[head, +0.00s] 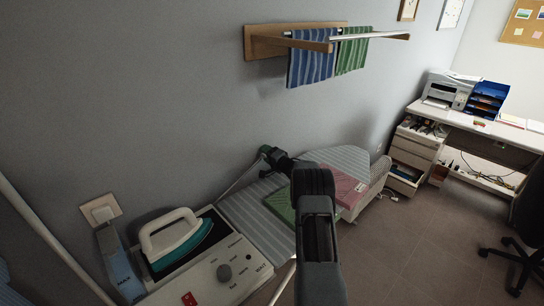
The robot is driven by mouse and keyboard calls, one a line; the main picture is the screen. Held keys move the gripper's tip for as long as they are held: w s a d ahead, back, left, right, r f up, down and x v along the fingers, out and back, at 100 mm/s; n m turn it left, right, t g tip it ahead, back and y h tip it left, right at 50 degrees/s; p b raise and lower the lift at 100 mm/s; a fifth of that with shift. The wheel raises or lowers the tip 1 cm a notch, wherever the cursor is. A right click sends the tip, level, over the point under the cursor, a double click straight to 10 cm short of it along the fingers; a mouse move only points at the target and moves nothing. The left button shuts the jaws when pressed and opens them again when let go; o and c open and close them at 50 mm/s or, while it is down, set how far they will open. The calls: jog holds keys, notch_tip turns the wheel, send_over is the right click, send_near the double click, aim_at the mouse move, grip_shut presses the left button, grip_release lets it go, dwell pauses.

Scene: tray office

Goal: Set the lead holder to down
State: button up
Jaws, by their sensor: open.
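The ironing board (258,226) has a grey striped cover and runs along the wall below me. A pale rod (45,236) slants across the lower left, close to the camera. A thin grey rod (240,179) rises at a slant from the board near the wall. I cannot tell for sure which of these is the lead holder. My gripper (266,162) is at the far end of my dark arm, above the board near the wall, by the top of the thin rod. It is open. Its fingers are small and partly hidden, and I cannot see whether they touch the rod.
A white iron with a teal base (178,240) stands on a control unit (225,274) with a dark knob. Green (283,207) and pink (338,186) folded cloths lie on the board. A wall rack (300,44) holds towels. A desk (470,128) stands right; the floor (400,235) is clear.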

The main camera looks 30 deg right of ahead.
jog(key=s+a+r+b, duration=0.1)
jog(key=s+a+r, duration=0.1)
jog(key=s+r, duration=0.2)
jog(key=s+a+r, duration=0.2)
jog(key=s+r, duration=0.3)
jog(key=s, duration=0.3)
jog(key=shift+s+a+b, duration=0.3)
jog(key=shift+b, duration=0.05)
